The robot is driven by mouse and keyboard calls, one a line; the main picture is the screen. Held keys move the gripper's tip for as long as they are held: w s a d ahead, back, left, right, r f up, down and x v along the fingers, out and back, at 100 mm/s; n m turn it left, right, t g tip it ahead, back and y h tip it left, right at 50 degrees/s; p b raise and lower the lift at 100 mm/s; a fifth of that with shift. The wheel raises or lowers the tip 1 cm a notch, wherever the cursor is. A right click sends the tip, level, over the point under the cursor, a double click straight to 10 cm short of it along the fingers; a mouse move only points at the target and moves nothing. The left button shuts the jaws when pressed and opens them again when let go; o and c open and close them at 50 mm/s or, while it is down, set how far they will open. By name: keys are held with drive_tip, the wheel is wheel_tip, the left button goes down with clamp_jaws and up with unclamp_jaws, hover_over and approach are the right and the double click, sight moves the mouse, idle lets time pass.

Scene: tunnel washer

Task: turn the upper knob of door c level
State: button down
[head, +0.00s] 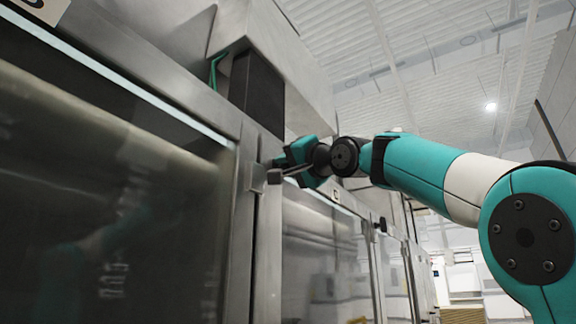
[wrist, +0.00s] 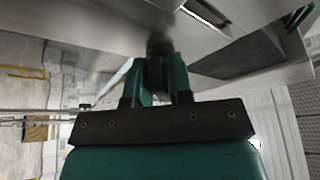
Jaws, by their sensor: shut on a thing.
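Door c (head: 318,250) is the glass-fronted metal door past the nearest one in the head view, with a letter plate (head: 335,195) on its upper frame. The upper knob is at the top left corner of this door, mostly hidden by my gripper (head: 286,164) in the head view. In the wrist view the dark knob (wrist: 160,48) shows between the fingers of my gripper (wrist: 159,72), close against the metal front. My gripper is shut on it. The knob's exact angle cannot be told from these views.
A nearer large glass door (head: 110,190) fills the left of the head view. A dark post (head: 257,90) and metal housing (head: 290,50) stand above the knob. Another knob (head: 381,225) sits further along the row. The aisle at right is open beyond my arm.

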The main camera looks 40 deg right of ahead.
drive_tip(key=m, duration=0.1)
drive_tip(key=m+g+h, duration=0.1)
drive_tip(key=m, duration=0.3)
drive_tip(key=shift+s+a+r+g+h, duration=0.1)
drive_tip(key=shift+a+r+g+h, duration=0.1)
drive_tip(key=shift+r+g+h, duration=0.15)
drive_tip(key=m, duration=0.1)
drive_tip(key=m+g, duration=0.1)
drive_tip(key=m, duration=0.2)
drive_tip(key=shift+r+h, duration=0.3)
drive_tip(key=shift+h, duration=0.05)
drive_tip(key=shift+m+g, duration=0.25)
drive_tip(key=shift+m, duration=0.15)
drive_tip(key=c, duration=1.2)
unclamp_jaws()
drive_tip(key=shift+o, duration=0.2)
